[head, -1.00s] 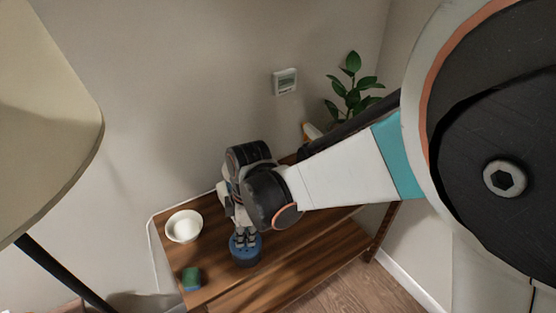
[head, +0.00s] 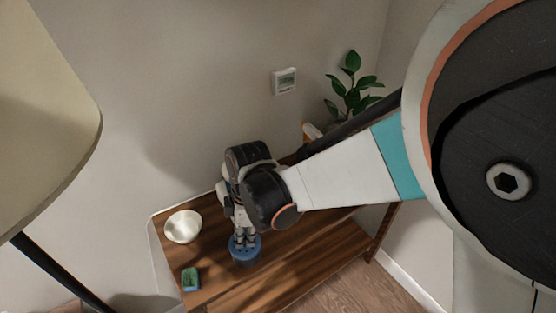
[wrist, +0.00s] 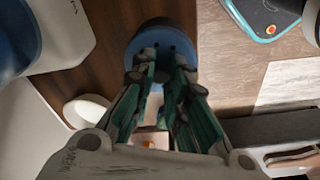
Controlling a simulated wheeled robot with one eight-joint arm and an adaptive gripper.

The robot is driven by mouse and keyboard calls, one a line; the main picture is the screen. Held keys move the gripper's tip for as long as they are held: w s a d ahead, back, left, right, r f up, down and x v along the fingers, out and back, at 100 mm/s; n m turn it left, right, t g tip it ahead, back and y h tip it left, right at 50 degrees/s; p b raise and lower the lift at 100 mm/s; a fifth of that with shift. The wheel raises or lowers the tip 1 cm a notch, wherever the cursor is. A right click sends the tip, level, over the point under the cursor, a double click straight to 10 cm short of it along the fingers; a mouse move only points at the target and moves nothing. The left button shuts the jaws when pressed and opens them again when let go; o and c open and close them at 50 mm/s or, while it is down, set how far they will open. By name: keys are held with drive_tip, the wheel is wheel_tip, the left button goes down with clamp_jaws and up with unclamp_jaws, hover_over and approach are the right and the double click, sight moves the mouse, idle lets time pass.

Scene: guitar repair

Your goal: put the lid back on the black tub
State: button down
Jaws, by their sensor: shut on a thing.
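The blue lid (head: 257,244) is at the tips of my gripper (head: 244,240), over the wooden table (head: 300,262). In the wrist view the lid (wrist: 148,46) shows as a blue disc past the fingers, and my gripper (wrist: 163,72) is shut on it. A dark round body, the black tub (wrist: 165,27), shows just beyond the lid. In the head view the tub (head: 246,263) is a dark shape directly under the lid. Whether the lid is fully seated or slightly apart cannot be told. My fingers hide part of the lid.
A white bowl (head: 183,227) stands left of my gripper. A green and blue sponge (head: 190,279) lies near the table's left front. A plant (head: 352,90) stands behind my arm. A lamp (head: 45,120) is at the left. The right front tabletop is clear.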

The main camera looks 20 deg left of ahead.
drive_tip(key=c, duration=1.5)
unclamp_jaws()
drive_tip(key=o, duration=0.5)
drive_tip(key=shift+r, duration=0.1)
drive_tip(key=shift+r+p, duration=2.3)
drive_tip(key=shift+r, duration=1.2)
